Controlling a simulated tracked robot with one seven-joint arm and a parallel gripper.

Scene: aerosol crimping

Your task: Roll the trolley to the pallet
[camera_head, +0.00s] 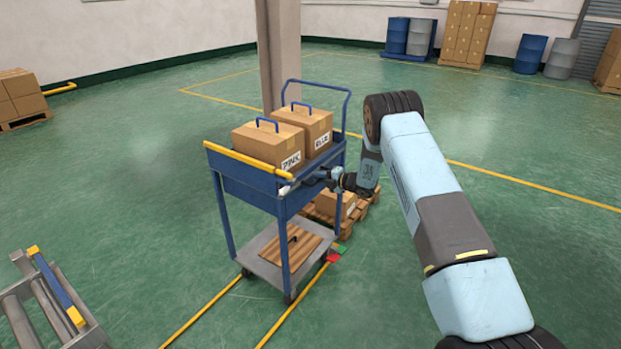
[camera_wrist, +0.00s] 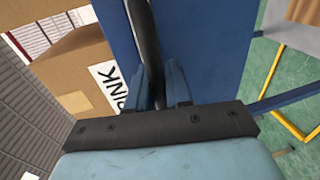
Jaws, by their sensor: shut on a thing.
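The blue trolley (camera_head: 232,184) stands upright on the green floor in the head view. Its top tray carries two cardboard boxes with blue handles, one labelled PINK (camera_head: 266,146) and one whose label seems to read BLUE (camera_head: 314,122). The wooden pallet (camera_head: 366,203) lies on the floor behind and right of the trolley, partly hidden by it. My gripper (camera_head: 322,178) is at the trolley's right side. In the wrist view my gripper (camera_wrist: 158,90) is shut on a dark bar (camera_wrist: 146,40) beside the blue tray wall; the PINK box shows at left.
A cardboard box (camera_head: 335,204) sits on the pallet. A pillar (camera_head: 280,50) stands behind the trolley. Yellow floor lines (camera_head: 205,308) run up to the trolley, with red and green marks by its wheels. A roller conveyor (camera_head: 52,305) is at lower left. Open floor lies left and right.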

